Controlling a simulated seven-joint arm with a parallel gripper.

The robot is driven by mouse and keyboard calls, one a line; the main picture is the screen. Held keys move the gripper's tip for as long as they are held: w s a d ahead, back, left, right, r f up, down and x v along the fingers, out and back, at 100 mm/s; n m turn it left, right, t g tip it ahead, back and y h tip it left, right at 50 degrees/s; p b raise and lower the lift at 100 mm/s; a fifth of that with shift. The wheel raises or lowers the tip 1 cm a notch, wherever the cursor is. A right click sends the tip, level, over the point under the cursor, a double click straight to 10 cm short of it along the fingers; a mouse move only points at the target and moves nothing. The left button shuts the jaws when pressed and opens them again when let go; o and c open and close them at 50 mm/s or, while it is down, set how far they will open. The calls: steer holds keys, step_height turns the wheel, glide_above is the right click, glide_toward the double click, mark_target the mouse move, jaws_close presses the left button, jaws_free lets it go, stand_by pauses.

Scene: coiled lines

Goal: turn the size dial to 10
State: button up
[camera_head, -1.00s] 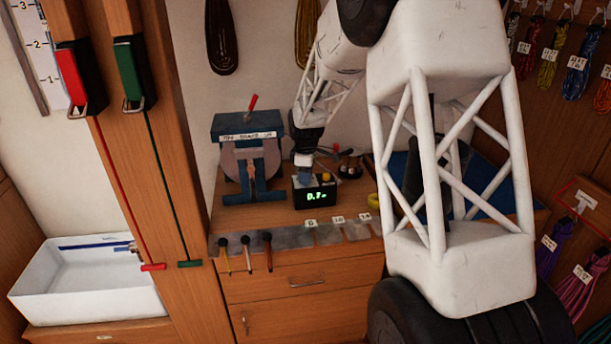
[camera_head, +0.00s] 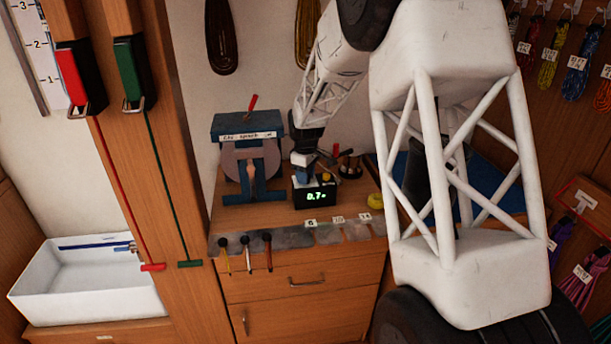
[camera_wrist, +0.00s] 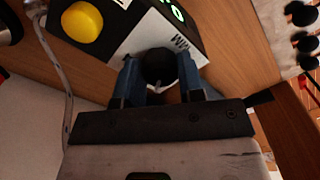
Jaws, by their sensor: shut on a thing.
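A small black box with a green lit display (camera_head: 316,196) stands on the wooden cabinet top. The display seems to read about 0.7, but the digits are small. In the wrist view, a round dark dial (camera_wrist: 158,64) stands on the box's pale top face, beside printed letters. My gripper (camera_wrist: 159,78) is shut on this dial, with one blue finger on each side. In the head view my gripper (camera_head: 303,174) is at the box's upper left, and the dial is hidden. The dial's size marks cannot be read.
A yellow button (camera_wrist: 82,22) sits on the box close to my left finger in the wrist view. A blue press-like device (camera_head: 248,155) stands left of the box. A yellow roll (camera_head: 375,200) lies to its right.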

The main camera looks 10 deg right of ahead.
steer(key=m, duration=0.5)
steer(key=shift+m, duration=0.4)
steer(key=o, duration=0.9)
steer(key=shift+r, duration=0.1)
steer(key=shift+r, duration=3.8)
